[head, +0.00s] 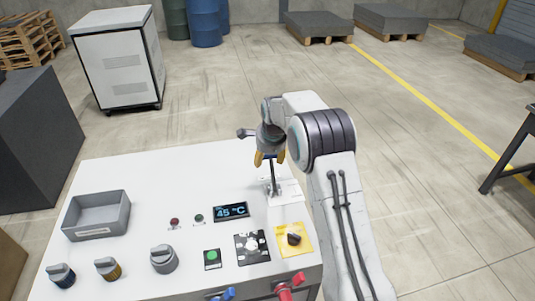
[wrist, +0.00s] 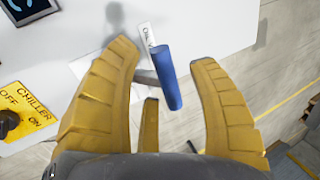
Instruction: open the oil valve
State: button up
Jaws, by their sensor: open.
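My gripper (head: 268,160) is open above the back right part of the white console. Its yellow fingers (wrist: 164,65) show on both sides of a blue handle (wrist: 166,78) in the wrist view, with gaps on each side, so they do not appear to touch it. The handle is on a grey stem over a white plate (wrist: 95,66). A small label beside it is only partly readable. In the head view, the plate (head: 285,192) bears a thin dark upright part (head: 273,178) just below my gripper; the blue handle is not clear there.
The console top (head: 140,190) holds a grey tray (head: 96,214), several knobs, a 45 °C display (head: 231,212) and a yellow chiller switch plate (head: 292,240). A blue handle (head: 222,294) and a red handle (head: 286,291) are at its front edge. A cabinet (head: 118,60) stands behind.

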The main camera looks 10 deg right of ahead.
jog(key=shift+x, duration=0.75)
grip_shut()
